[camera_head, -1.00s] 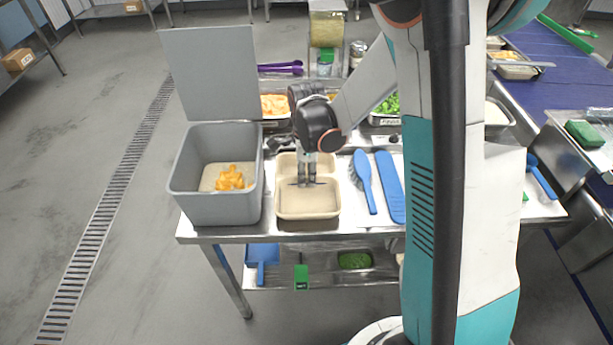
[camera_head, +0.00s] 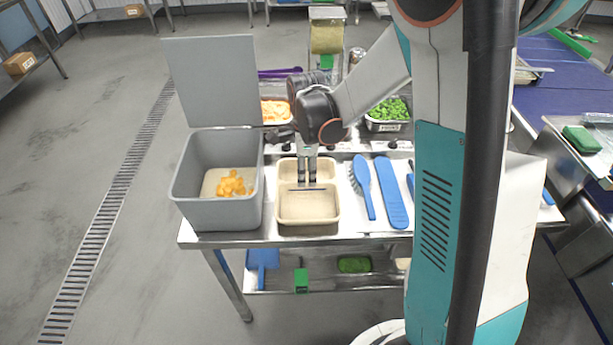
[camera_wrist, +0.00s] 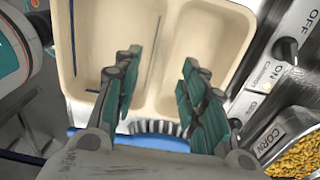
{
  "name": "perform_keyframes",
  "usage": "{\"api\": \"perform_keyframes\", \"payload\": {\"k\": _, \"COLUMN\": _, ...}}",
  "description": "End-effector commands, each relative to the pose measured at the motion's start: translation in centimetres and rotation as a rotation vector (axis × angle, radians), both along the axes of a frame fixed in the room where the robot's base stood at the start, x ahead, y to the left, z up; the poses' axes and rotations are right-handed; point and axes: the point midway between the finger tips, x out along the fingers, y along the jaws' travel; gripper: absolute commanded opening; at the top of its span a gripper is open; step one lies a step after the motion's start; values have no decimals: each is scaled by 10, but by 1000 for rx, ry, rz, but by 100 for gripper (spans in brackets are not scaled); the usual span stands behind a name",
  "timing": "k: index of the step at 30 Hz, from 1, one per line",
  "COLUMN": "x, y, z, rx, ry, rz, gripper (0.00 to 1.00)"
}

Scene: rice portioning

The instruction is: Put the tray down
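The tray (camera_head: 308,222) is beige with two compartments and looks empty. It appears to rest level on the table beside the grey bin. My gripper (camera_head: 307,184) points down over the tray's middle divider. In the wrist view, my gripper (camera_wrist: 155,85) has its fingers apart, one on each side of the divider of the tray (camera_wrist: 190,55), with a visible gap between them. The fingers do not look closed on the divider. The fingertips' exact depth in the compartments cannot be told.
A grey open-lidded bin (camera_head: 213,217) with orange pieces (camera_head: 233,185) stands left of the tray. A blue brush (camera_head: 362,178) and a blue long-handled tool (camera_head: 390,190) lie to the right. Food pans with orange food (camera_head: 275,110) and greens (camera_head: 388,112) stand behind. The table's front edge is close.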

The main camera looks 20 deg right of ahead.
Motion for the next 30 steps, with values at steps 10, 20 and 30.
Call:
{"api": "perform_keyframes", "payload": {"k": 10, "x": 1, "y": 0, "z": 67, "rx": 0, "ry": 0, "rz": 0, "gripper": 39}}
{"api": "perform_keyframes", "payload": {"k": 20, "x": -9, "y": 0, "z": 96, "rx": -1, "ry": -34, "rz": 99, "gripper": 39}}
{"api": "perform_keyframes", "payload": {"k": 30, "x": -65, "y": 4, "z": 162, "rx": -73, "ry": -220, "rz": 664, "gripper": 39}}
